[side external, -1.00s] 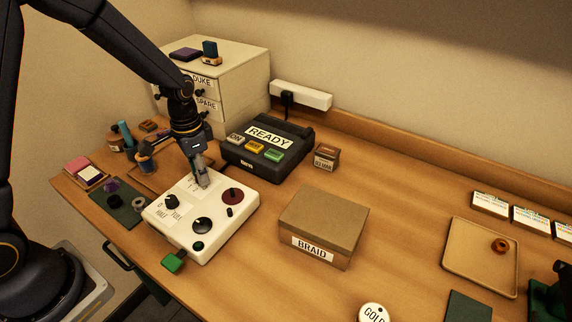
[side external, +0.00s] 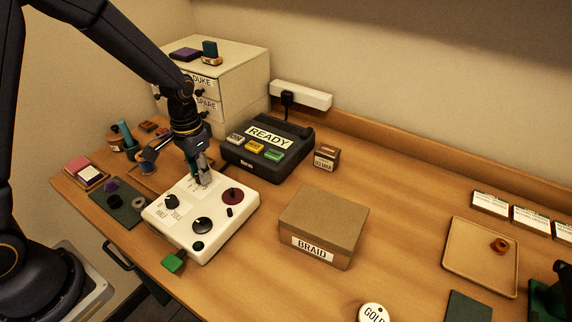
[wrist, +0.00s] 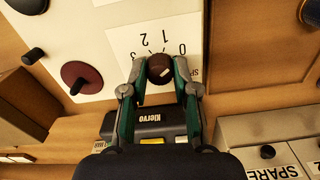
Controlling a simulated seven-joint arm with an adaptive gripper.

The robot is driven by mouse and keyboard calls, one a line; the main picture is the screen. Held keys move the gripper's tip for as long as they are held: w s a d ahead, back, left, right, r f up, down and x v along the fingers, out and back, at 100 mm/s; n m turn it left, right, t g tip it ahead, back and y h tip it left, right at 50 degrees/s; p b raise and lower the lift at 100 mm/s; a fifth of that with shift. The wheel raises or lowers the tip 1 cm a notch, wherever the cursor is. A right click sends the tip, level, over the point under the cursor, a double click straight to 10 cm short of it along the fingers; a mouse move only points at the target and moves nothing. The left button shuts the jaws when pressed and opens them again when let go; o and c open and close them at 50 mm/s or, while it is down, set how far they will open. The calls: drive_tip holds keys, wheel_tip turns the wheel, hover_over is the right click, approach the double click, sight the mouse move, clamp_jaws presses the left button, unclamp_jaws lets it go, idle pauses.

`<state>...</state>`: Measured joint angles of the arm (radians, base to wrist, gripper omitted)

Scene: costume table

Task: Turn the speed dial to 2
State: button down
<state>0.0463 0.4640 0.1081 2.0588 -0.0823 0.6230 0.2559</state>
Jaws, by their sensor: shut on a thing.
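The speed dial (wrist: 158,66) is a small dark round knob with a light mark on its lower right in the wrist view. It sits on a white control box (side external: 222,217). My gripper (side external: 204,180) points down at the back of the box, its fingers shut on the dial from both sides. Which number the dial points to is not clear. In the side view, the gripper hides the dial.
The box also has a maroon dial (side external: 233,195), a black knob (side external: 203,224) and a smaller black knob (side external: 172,201). A black device marked READY (side external: 268,137) stands behind, drawers (side external: 229,85) behind left, and a BRAID box (side external: 322,222) to the right.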

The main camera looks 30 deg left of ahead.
drive_tip(key=n, duration=1.1)
drive_tip(key=shift+n, duration=1.9)
drive_tip(key=c, duration=0.9)
unclamp_jaws()
drive_tip(key=shift+o, duration=0.2)
wheel_tip(320, 180, up, 12)
